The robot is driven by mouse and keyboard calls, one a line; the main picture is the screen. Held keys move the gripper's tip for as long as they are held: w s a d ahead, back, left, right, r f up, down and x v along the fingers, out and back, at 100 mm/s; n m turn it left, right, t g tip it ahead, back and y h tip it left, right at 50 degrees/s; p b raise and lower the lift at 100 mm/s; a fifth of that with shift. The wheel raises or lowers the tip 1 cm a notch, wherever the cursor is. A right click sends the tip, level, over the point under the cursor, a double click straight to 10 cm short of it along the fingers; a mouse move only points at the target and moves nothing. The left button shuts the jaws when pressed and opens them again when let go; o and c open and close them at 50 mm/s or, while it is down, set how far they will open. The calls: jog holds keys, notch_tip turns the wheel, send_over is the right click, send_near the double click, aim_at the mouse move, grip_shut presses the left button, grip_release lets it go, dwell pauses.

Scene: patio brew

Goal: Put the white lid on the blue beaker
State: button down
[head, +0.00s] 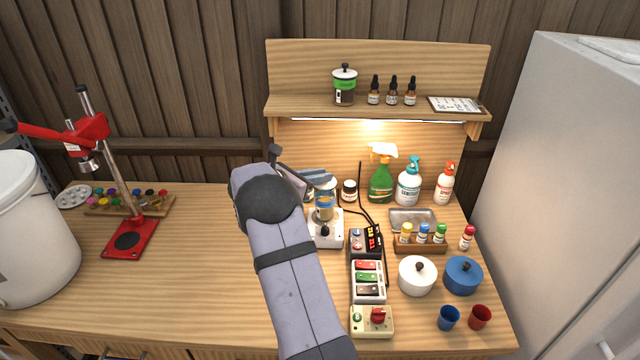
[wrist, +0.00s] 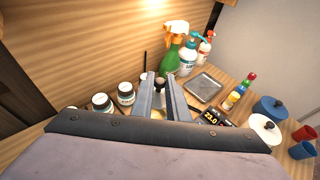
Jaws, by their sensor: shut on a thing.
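My gripper (head: 322,177) is over the white stand with the black knob (head: 325,230). Its fingers, also in the wrist view (wrist: 161,85), are close together on a small dark-topped thing (wrist: 159,84); the fingers hide most of it, and I cannot tell whether it is a lid. Just below the fingertips, a clear vessel with amber contents and a bluish upper part (head: 324,212) stands on the white stand. I cannot tell whether the held thing touches it. A white round thing with a black knob (head: 417,276) and a blue one (head: 463,276) sit at right. A small blue cup (head: 448,318) stands in front of them.
A red cup (head: 480,317) is beside the blue cup. Spray and pump bottles (head: 380,183) stand behind, right of my gripper, and a dark-lidded jar (head: 349,190) is close by. Cables and switch boxes (head: 368,282) lie right of my arm. The bench at left centre (head: 200,270) is clear.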

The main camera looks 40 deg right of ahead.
aim_at(320, 186)
notch_tip(320, 186, down, 3)
jog(key=shift+r+p, duration=0.1)
jog(key=shift+p, duration=0.3)
jog(key=shift+f+b, duration=0.4)
jog(key=shift+f, duration=0.15)
jog(key=c, duration=1.7)
grip_release()
jog(key=shift+c, duration=0.2)
jog(key=shift+r, duration=0.1)
jog(key=shift+r+p, duration=0.55)
jog(key=b+v, duration=0.4)
jog(key=v, duration=0.8)
jog(key=shift+f, duration=0.2)
